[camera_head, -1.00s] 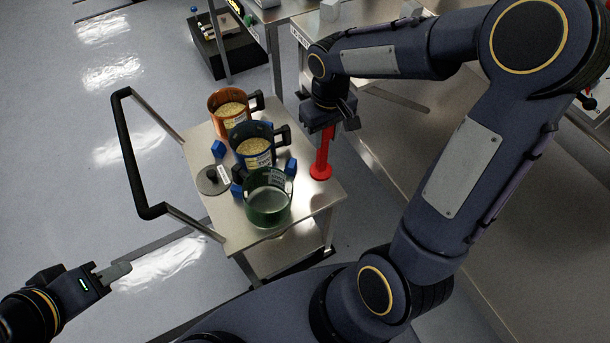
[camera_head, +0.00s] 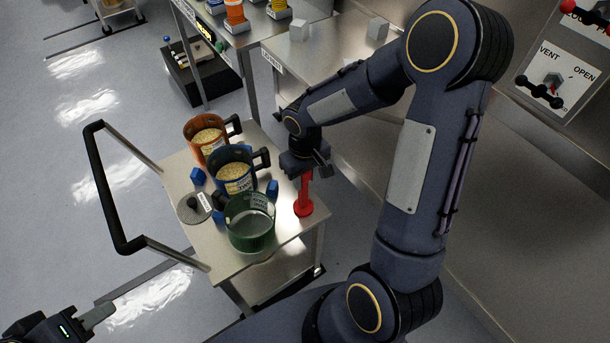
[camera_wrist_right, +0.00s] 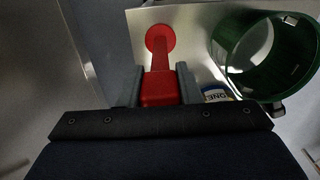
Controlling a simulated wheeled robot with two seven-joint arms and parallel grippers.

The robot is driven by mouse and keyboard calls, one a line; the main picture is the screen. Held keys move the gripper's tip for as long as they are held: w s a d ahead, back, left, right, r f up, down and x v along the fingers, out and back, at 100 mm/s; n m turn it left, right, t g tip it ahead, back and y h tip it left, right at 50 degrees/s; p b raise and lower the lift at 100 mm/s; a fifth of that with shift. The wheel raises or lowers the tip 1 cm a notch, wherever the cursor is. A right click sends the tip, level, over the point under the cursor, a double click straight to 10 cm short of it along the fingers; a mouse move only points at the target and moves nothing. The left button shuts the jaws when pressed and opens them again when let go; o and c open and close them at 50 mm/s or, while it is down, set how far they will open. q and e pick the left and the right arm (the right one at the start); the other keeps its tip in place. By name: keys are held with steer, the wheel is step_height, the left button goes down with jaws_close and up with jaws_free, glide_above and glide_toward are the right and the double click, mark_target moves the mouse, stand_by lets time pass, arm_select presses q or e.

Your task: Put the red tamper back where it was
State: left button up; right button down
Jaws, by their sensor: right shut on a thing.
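The red tamper (camera_head: 304,198) is upright at the right side of the steel cart top (camera_head: 283,233), its round foot at or very near the surface. My right gripper (camera_head: 306,174) is shut on its upper part. The right wrist view shows the red handle (camera_wrist_right: 160,88) between the two fingers, with the round foot (camera_wrist_right: 160,38) beyond. Whether the foot bears on the cart is hard to tell. My left gripper (camera_head: 98,316) is low at the left, away from the cart, holding nothing visible; its finger gap is unclear.
A green pot (camera_head: 249,231) stands close left of the tamper. A blue pot (camera_head: 227,178) and an orange pot (camera_head: 207,148), both with pale grains, stand behind it. A grey lid (camera_head: 187,210) and small blue blocks lie around them. A steel table (camera_head: 345,60) is behind.

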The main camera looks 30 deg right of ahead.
steer(key=c, duration=1)
jaws_free()
steer(key=shift+f, duration=0.1)
steer(key=shift+c, duration=0.2)
steer(key=shift+r+p, duration=0.3)
steer(key=shift+r, duration=0.1)
step_height(320, 180, up, 11)
steer(key=shift+r+p, duration=0.15)
steer(key=shift+p, duration=0.45)
steer(key=s+a+r+m+t+y, duration=0.1)
steer(key=s+a+r+t+y, duration=0.1)
steer(key=s, duration=0.6)
steer(key=s+a+r+m+t+y, duration=0.1)
steer(key=s+a+r+t, duration=0.1)
steer(key=s, duration=0.6)
steer(key=shift+s+r+m+t+y, duration=0.3)
steer(key=shift+r+m+t+y, duration=0.1)
steer(key=shift+r+t, duration=0.45)
steer(key=shift+a+r, duration=0.1)
